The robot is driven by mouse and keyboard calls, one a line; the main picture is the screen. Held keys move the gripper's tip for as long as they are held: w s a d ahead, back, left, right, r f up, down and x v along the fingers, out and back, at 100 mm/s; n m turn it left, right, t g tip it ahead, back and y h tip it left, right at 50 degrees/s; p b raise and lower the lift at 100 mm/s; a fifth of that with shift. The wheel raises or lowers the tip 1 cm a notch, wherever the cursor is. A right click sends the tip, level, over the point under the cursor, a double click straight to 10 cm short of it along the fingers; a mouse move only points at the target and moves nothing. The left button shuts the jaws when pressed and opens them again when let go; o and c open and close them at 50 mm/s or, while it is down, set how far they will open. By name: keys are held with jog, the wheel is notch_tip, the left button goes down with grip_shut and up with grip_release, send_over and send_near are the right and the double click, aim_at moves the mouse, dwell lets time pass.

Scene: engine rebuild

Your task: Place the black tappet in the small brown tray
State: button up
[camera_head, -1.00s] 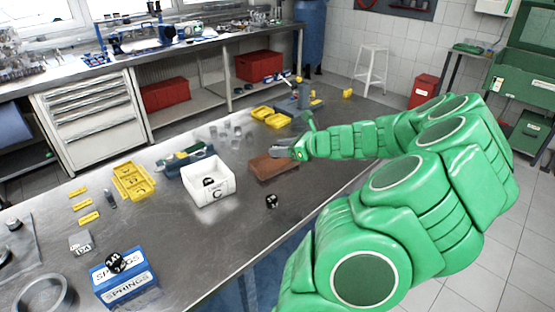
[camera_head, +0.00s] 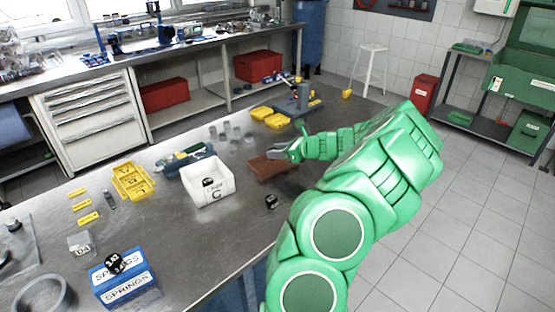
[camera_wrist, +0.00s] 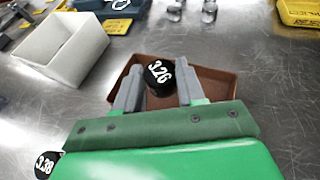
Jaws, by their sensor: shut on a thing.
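A black tappet marked 3.26 (camera_wrist: 159,75) sits between the two grey fingers of my gripper (camera_wrist: 158,88), which is shut on it. The small brown tray (camera_wrist: 216,84) lies directly beneath and around the tappet in the wrist view. In the head view the brown tray (camera_head: 268,170) is on the steel bench, with my gripper (camera_head: 276,154) over its far side. The held tappet does not show clearly there. I cannot tell whether the tappet touches the tray floor.
Another black tappet, marked 3.38 (camera_wrist: 46,164), stands on the bench near the tray. A white bin (camera_head: 213,190) is left of the tray. A blue springs box (camera_head: 124,287) carries a further black tappet (camera_head: 113,262). Small grey cylinders (camera_head: 226,127) stand behind the tray.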

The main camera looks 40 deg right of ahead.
jog(key=shift+w+d+f, duration=0.15)
jog(key=shift+w+f, duration=0.05)
jog(key=shift+f, duration=1.65)
jog(key=shift+f, duration=0.15)
jog(key=o, duration=0.8)
